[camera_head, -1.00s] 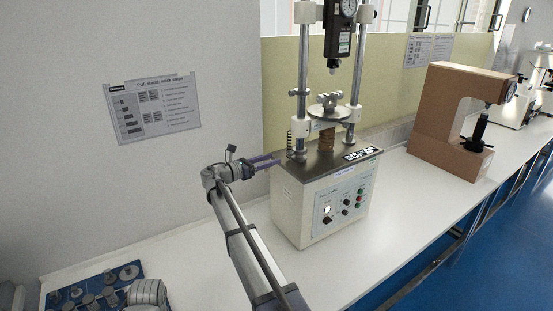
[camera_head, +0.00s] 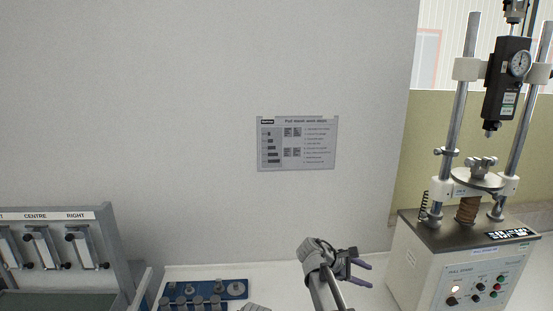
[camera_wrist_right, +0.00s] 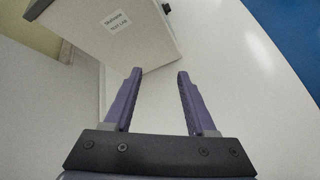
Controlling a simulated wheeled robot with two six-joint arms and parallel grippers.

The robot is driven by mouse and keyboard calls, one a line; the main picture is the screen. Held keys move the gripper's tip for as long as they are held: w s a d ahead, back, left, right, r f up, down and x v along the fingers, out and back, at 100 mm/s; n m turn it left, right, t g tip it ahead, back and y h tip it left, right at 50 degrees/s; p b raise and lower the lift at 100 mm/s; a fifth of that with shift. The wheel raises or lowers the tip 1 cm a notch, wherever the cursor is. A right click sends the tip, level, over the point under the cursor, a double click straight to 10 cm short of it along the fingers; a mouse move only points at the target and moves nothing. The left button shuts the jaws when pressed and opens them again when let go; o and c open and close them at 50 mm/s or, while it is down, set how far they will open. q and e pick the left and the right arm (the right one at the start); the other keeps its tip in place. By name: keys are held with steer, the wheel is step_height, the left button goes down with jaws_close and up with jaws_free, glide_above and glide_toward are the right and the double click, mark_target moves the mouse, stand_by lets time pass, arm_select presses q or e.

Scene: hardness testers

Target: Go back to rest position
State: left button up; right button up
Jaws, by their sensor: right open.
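My right gripper (camera_head: 362,273) is at the bottom of the head view, left of the pull tester (camera_head: 447,272). Its two purple fingers are apart with nothing between them. In the right wrist view the same gripper (camera_wrist_right: 160,95) shows open and empty over the white bench, with a white labelled box side (camera_wrist_right: 135,35) beyond the fingertips. My left gripper does not show in the head view.
A blue tray (camera_head: 240,290) with metal parts lies on the bench at the bottom. A grey rack (camera_head: 122,245) labelled CENTRE and RIGHT stands at the left. A work-steps sheet (camera_head: 298,165) hangs on the wall. Bare bench (camera_head: 280,275) lies between tray and gripper.

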steer(key=s+a+f+m+g+y, duration=0.1)
steer(key=s+a+f+m+y, duration=0.3)
steer(key=s+a, duration=0.7)
steer(key=s+a+f+m+g+y, duration=0.1)
steer(key=s+a+f+m+y, duration=0.4)
steer(key=s+a, duration=0.6)
steer(key=s, duration=0.3)
steer(key=shift+f+y, duration=0.35)
steer(key=shift+y, duration=0.05)
